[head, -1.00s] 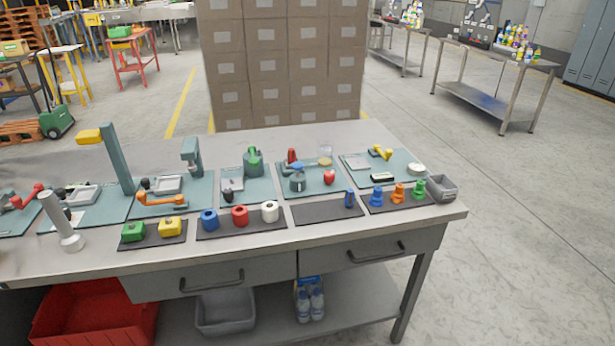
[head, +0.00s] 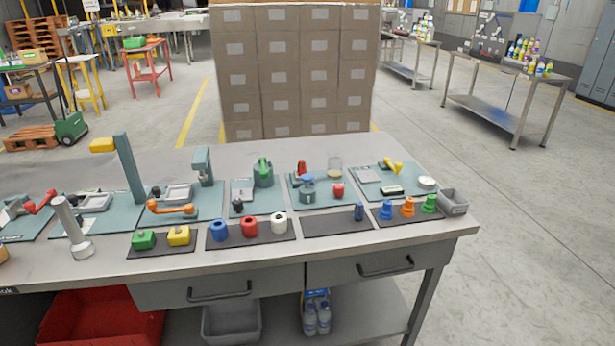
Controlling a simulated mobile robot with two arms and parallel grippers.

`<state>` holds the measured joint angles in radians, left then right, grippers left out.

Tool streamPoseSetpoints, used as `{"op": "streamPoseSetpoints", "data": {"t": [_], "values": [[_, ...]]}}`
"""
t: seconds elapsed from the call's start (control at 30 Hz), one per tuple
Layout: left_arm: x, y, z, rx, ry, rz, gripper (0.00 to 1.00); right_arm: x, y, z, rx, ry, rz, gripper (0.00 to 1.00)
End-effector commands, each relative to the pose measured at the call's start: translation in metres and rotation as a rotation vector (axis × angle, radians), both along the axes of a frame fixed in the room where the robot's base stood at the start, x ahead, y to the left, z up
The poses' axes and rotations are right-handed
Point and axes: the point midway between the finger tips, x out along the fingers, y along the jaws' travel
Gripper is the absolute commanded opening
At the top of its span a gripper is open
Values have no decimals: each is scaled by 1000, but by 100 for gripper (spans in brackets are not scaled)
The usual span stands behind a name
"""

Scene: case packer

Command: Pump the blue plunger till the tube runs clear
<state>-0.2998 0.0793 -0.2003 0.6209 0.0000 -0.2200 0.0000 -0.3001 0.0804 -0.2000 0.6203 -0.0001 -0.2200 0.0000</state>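A blue plunger (head: 307,176) tops a squat grey-blue pump body (head: 307,191) on a teal board (head: 325,202), right of the middle of the workbench. A clear jar (head: 335,164) stands behind it on the same board. A red handle-like part (head: 301,167) is just behind the plunger, and a red knob (head: 338,189) is to its right. A tube, and what is in it, cannot be made out at this size. Neither of my grippers is in view.
The grey workbench (head: 400,246) carries more teal boards with levers and a green pump-like unit (head: 263,174). Dark mats at the front hold coloured blocks, rings and cones. A grey bin (head: 453,202) sits at the right end. Stacked cartons (head: 295,75) stand behind.

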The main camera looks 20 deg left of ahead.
Motion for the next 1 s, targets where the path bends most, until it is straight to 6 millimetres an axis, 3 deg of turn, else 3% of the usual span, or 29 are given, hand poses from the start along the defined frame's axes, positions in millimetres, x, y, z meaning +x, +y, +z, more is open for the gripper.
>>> {"op": "streamPoseSetpoints", "data": {"t": [0.03,0.13,0.17,1.0], "values": [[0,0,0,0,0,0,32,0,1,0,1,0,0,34],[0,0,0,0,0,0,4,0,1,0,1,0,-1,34],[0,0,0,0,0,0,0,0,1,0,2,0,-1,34],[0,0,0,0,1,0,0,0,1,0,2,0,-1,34]]}}
